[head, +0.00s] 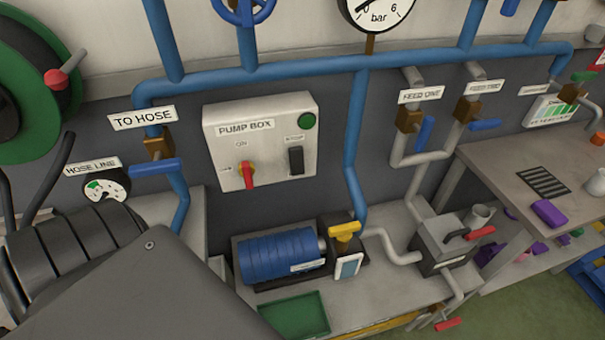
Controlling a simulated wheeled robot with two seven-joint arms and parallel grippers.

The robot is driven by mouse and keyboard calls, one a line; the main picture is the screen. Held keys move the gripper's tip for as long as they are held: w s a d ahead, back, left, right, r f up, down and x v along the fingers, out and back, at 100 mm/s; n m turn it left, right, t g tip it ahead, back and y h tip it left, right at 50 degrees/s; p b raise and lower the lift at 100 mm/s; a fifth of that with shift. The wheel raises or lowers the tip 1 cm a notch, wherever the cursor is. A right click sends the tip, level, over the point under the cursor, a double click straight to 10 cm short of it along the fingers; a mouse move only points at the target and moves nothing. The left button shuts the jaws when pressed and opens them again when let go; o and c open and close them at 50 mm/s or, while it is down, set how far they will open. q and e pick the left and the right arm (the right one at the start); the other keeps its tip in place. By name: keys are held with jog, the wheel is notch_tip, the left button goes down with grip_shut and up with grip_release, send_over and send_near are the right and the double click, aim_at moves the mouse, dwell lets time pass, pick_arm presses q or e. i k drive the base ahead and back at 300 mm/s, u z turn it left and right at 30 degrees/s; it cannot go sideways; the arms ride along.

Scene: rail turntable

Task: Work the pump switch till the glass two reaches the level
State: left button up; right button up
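The pump box (262,146) is a pale grey panel on the dark wall, left of the picture's middle. It carries a red and yellow rotary switch (248,176) below an "ON" mark, its red handle close to upright. To its right are a black switch (296,160) and a round green button or lamp (307,121). No part labelled as glass two can be made out. A blue ribbed pump (280,256) sits below, beside a block with a yellow handle (345,231) and a small pale blue window (348,266). Neither gripper is in view.
A green tray (294,315) lies in front of the pump. Blue pipes (300,66) cross above. Valves with blue levers (424,133) hang under the feed labels. A grey bench (490,163) with a purple block (549,213) stands at right. A green hose reel (40,80) is upper left.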

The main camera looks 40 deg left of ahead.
aim_at(296, 155)
jog(key=k, duration=0.45)
jog(key=z, duration=1.55)
jog(key=i, duration=2.5)
jog(key=u, duration=3.3)
